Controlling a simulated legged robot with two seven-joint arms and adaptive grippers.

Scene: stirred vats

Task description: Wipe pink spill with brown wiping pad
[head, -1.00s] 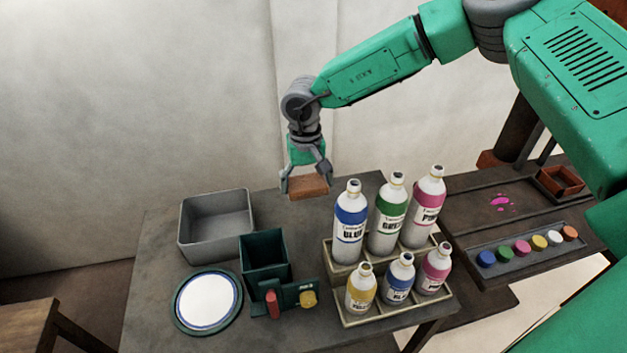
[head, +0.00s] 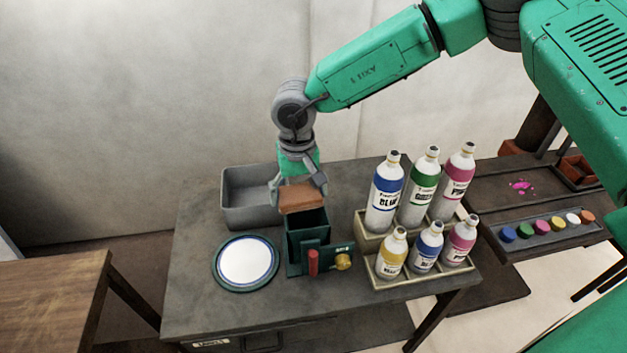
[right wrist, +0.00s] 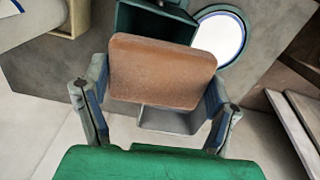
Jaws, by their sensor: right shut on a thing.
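The pink spill (head: 521,187) lies on the dark side table at the right in the head view, well away from my right gripper. My right gripper (head: 300,192) is shut on the brown wiping pad (head: 301,201) and holds it above the grey table, by the grey bin and the green box. In the right wrist view the pad (right wrist: 162,70) sits between the two fingers of the gripper (right wrist: 155,95). My left gripper is not in view.
A grey bin (head: 233,208) and an open green box (head: 308,246) with red and yellow parts stand near the pad. A round white plate (head: 246,261) lies at left. Several labelled bottles (head: 386,199) stand in racks at right. A tray of coloured caps (head: 546,230) lies near the spill.

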